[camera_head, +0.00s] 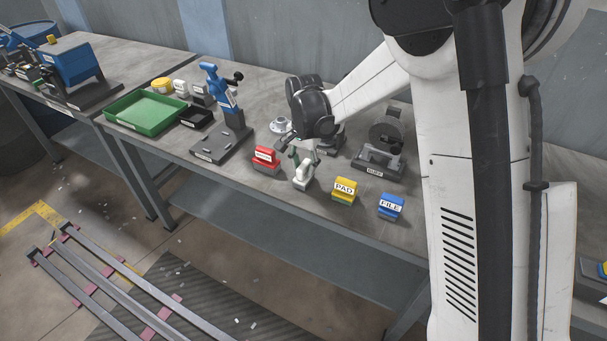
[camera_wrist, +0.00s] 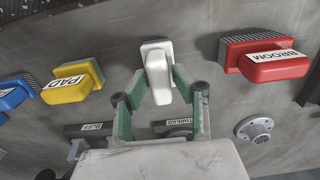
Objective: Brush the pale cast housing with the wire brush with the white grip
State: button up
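The wire brush with the white grip (camera_head: 303,173) stands upright near the front edge of the bench, between the red and yellow brushes. My gripper (camera_head: 302,152) is over it, pointing down. In the wrist view, the green fingers of my gripper (camera_wrist: 160,82) lie against both sides of the white grip (camera_wrist: 157,60), seemingly shut on it. The lower part of the brush is hidden in that view. A pale round flanged part, seemingly the cast housing (camera_head: 281,125), sits on the bench behind and left of my gripper. It also shows in the wrist view (camera_wrist: 254,129).
The red BROOM brush (camera_head: 266,160) stands close on the left. The yellow PAD block (camera_head: 345,190) and blue FILE block (camera_head: 391,206) stand to the right. The BUFF machine (camera_head: 381,157) is behind them. A blue press (camera_head: 222,125) and green tray (camera_head: 147,112) stand further left.

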grip_shut()
jog(key=shift+r+p, duration=1.45)
jog(key=shift+r, duration=1.55)
